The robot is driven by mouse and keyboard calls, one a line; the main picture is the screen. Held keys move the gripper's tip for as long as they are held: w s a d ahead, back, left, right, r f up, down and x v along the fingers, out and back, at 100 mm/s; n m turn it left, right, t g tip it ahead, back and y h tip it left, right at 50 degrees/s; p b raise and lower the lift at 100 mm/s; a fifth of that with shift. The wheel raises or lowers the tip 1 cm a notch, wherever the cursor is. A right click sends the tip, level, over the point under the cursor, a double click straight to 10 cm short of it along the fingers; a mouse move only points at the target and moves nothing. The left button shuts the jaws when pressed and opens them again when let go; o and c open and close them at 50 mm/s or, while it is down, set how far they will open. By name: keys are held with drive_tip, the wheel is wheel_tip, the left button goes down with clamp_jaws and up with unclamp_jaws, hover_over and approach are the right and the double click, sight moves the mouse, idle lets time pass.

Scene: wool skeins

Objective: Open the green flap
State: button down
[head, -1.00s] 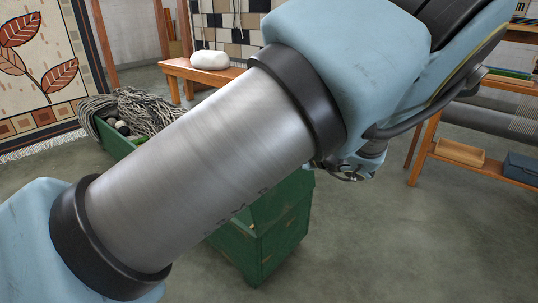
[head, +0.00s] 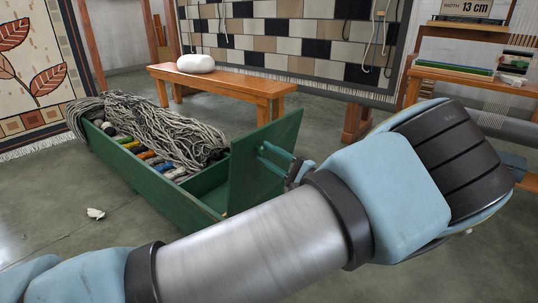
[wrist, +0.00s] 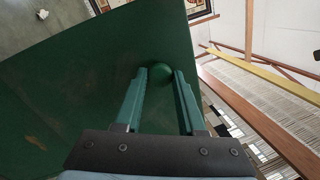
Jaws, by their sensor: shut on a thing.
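The green flap (head: 255,180) stands raised, close to upright, at the near right end of a long green chest (head: 150,185). In the wrist view the flap (wrist: 100,80) fills the left and middle as a broad green panel. A round green knob (wrist: 162,73) sits on it near its edge. My gripper (head: 264,153) is at the flap's right face, its two green fingers (wrist: 160,86) on either side of the knob and shut on it. The knob is hidden in the head view. My forearm covers the chest's near right corner.
Grey rope-like skeins (head: 155,120) and coloured skeins (head: 150,157) lie in the open part of the chest. A wooden bench (head: 225,82) with a white bundle (head: 196,63) stands behind. A small white scrap (head: 96,213) lies on the floor.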

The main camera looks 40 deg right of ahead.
drive_tip(key=c, duration=0.5)
unclamp_jaws()
drive_tip(key=p+v, duration=0.1)
drive_tip(key=v, duration=0.9)
drive_tip(key=shift+s, duration=0.4)
drive_tip(key=shift+f, duration=0.1)
